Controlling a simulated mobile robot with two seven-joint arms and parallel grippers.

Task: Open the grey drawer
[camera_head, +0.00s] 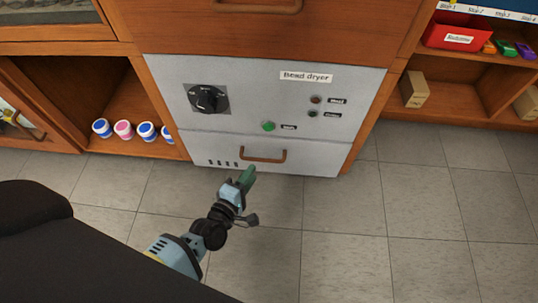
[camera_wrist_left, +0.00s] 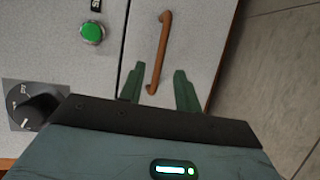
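The grey drawer (camera_head: 316,158) is the lower front of the bead dryer, and it looks closed. It has a brown bar handle (camera_head: 263,156) and several dark vent slots at its left. My left gripper (camera_head: 248,174) is in front of the drawer, just below the handle in the head view. In the left wrist view its two green fingers (camera_wrist_left: 160,85) are apart, with the lower end of the handle (camera_wrist_left: 161,50) between or just beyond their tips. I cannot tell whether they touch it. My right gripper is not in view.
The dryer panel (camera_head: 240,85) above the drawer carries a black knob (camera_head: 206,99) and a green button (camera_head: 268,126). Open shelves flank it, with several small jars (camera_head: 124,130) at left and a wooden block (camera_head: 414,89) at right. The tiled floor (camera_head: 400,230) in front is clear.

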